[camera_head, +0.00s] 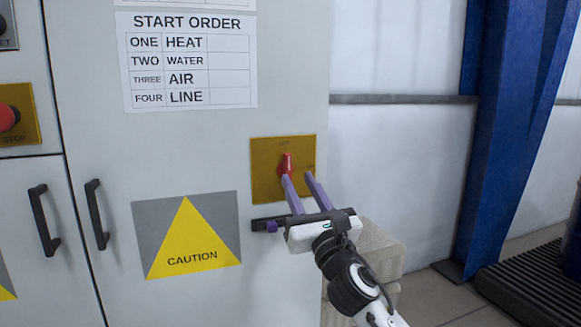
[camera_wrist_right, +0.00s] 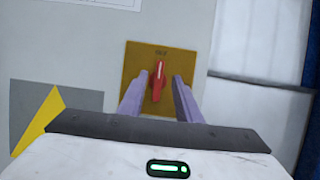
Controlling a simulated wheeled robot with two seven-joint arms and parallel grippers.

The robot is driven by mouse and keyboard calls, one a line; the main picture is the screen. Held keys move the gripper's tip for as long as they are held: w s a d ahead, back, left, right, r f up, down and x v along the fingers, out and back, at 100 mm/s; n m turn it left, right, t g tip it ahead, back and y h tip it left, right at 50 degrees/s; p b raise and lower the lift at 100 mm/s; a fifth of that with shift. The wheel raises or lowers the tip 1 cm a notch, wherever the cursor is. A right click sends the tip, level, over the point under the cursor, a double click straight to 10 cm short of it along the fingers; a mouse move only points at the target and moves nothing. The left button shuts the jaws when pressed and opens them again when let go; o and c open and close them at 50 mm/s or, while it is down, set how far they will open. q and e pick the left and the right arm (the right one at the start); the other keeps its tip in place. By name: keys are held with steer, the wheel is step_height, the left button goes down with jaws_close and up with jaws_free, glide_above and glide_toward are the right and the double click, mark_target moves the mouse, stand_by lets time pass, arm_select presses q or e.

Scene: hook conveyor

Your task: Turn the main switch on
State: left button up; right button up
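The main switch is a red rotary handle (camera_head: 286,164) on a square brass-coloured plate (camera_head: 262,180) on the cabinet front. The handle points roughly straight up, toward a small label at the plate's top that looks like OFF. In the right wrist view the red handle (camera_wrist_right: 157,80) stands between the finger lines. My right gripper (camera_head: 298,178) is open, its purple fingers spread in front of the plate. The left fingertip overlaps the handle's lower end in the head view; I cannot tell whether they touch. My left gripper is not in view.
The grey cabinet carries a START ORDER sheet (camera_head: 188,62), a yellow CAUTION sign (camera_head: 187,238) and black door handles (camera_head: 97,214). A red stop button (camera_head: 8,117) is at the far left. A blue column (camera_head: 507,130) stands at the right, beyond the cabinet's edge.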

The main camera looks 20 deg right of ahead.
mark_target(289, 164)
steer(key=x, duration=0.6)
steer(key=shift+w, duration=0.35)
jaws_close()
